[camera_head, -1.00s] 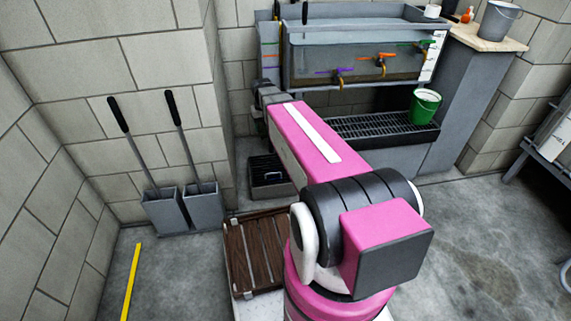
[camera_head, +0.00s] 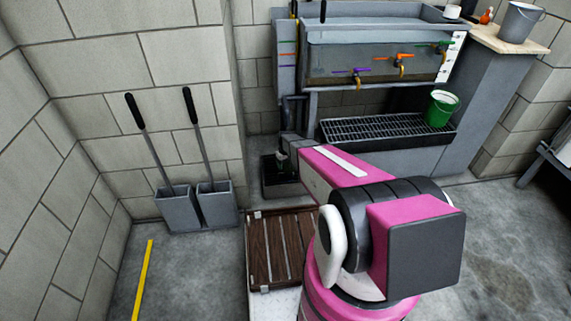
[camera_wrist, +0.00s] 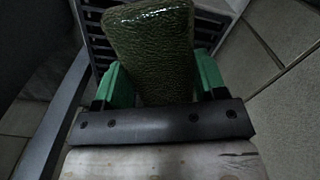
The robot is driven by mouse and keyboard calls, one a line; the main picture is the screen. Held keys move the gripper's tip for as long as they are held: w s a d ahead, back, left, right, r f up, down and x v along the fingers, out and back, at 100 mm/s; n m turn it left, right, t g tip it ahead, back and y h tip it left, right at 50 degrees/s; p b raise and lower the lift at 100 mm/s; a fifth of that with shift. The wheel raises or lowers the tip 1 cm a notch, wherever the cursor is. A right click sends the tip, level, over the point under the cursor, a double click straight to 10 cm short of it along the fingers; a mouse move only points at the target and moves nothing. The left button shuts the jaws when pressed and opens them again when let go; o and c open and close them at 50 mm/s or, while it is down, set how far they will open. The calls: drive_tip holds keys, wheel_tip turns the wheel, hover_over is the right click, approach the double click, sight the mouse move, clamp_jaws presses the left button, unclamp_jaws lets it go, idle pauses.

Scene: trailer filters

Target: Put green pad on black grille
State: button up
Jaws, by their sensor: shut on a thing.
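A dark green, rough-surfaced pad (camera_wrist: 150,50) stands between the green fingers of my gripper (camera_wrist: 160,85) in the wrist view. The gripper is shut on it. In the head view my gripper (camera_head: 282,162) is small and low, over a dark low tray (camera_head: 268,188) on the floor left of the tap stand. Dark slats (camera_wrist: 97,45) show behind the pad in the wrist view; the pad hides part of them. I cannot tell whether the pad touches them. A long black grille (camera_head: 375,128) lies under the taps in the head view.
A green bucket (camera_head: 440,108) stands at the right end of the long grille. A tank with coloured taps (camera_head: 400,60) is above it. Two long-handled tools in grey holders (camera_head: 178,210) stand left by the wall. A brown slatted board (camera_head: 272,250) lies in front.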

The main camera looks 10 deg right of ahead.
drive_tip(key=w+d+f, duration=0.1)
drive_tip(key=w+f, duration=0.1)
drive_tip(key=w, duration=0.1)
drive_tip(key=w+d+f, duration=0.1)
drive_tip(key=w+f, duration=0.1)
drive_tip(key=w, duration=0.2)
drive_tip(key=w+d+f, duration=0.1)
drive_tip(key=w+f, duration=0.1)
drive_tip(key=w, duration=0.1)
drive_tip(key=shift+w+d+f, duration=0.15)
drive_tip(key=shift+w+f, duration=0.2)
drive_tip(key=shift+w+d+f, duration=0.1)
drive_tip(key=shift+w+f, duration=0.05)
drive_tip(key=shift+f, duration=1.85)
drive_tip(key=shift+f, duration=0.1)
drive_tip(key=o, duration=1)
drive_tip(key=shift+f, duration=0.1)
